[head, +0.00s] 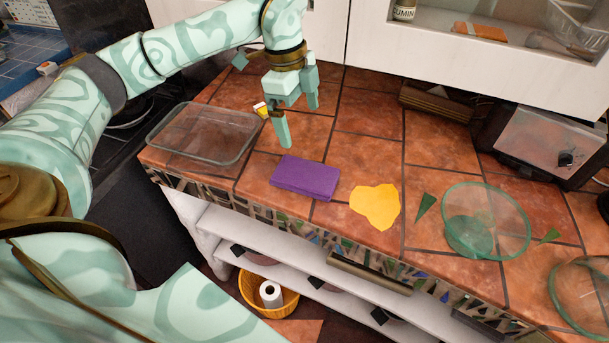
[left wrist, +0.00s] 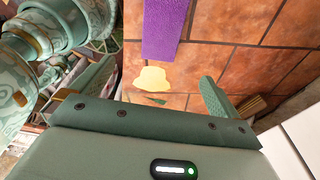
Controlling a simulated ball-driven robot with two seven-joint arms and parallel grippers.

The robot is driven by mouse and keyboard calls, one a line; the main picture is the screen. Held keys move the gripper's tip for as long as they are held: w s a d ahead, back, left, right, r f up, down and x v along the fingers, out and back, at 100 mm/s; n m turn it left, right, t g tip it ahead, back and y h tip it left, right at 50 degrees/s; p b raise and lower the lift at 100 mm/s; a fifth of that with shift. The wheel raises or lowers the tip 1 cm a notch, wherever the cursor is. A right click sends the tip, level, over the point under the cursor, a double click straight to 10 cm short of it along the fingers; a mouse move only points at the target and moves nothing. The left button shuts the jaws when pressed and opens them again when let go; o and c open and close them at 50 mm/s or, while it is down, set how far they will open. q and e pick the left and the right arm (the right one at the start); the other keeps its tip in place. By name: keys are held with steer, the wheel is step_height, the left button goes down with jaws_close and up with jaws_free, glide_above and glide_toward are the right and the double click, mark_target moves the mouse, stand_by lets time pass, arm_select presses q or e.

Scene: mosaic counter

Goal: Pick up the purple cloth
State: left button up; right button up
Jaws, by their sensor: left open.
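The purple cloth (head: 305,177) lies folded flat on the tiled counter, near its front edge. My left gripper (head: 299,122) is open and empty above the counter, behind the cloth in the head view. Its fingers point down and are apart from the cloth. In the left wrist view the purple cloth (left wrist: 164,28) shows at the top, cut off by the frame edge, and one finger of my left gripper shows at the right. My right gripper is not in view.
A clear glass dish (head: 205,133) stands left of the cloth. A yellow flat piece (head: 375,206) lies just right of it. A greenish glass bowl (head: 487,222) and another glass bowl (head: 588,296) stand farther right.

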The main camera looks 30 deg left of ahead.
arm_select(q)
steer(key=a+f+n, duration=0.1)
steer(key=b, duration=0.2)
glide_above(304, 172)
steer(key=f, duration=0.6)
steer(key=a+f, duration=0.1)
steer(key=f, duration=0.2)
steer(key=shift+s, duration=0.15)
steer(key=f, duration=0.2)
steer(key=f+b, duration=0.1)
steer(key=f, duration=0.1)
steer(key=d+f, duration=0.1)
steer(key=f, duration=0.1)
steer(key=shift+b, duration=0.4)
steer(key=shift+r, duration=0.2)
steer(key=shift+c, duration=0.7)
steer(key=c, duration=1)
steer(key=shift+o, duration=0.2)
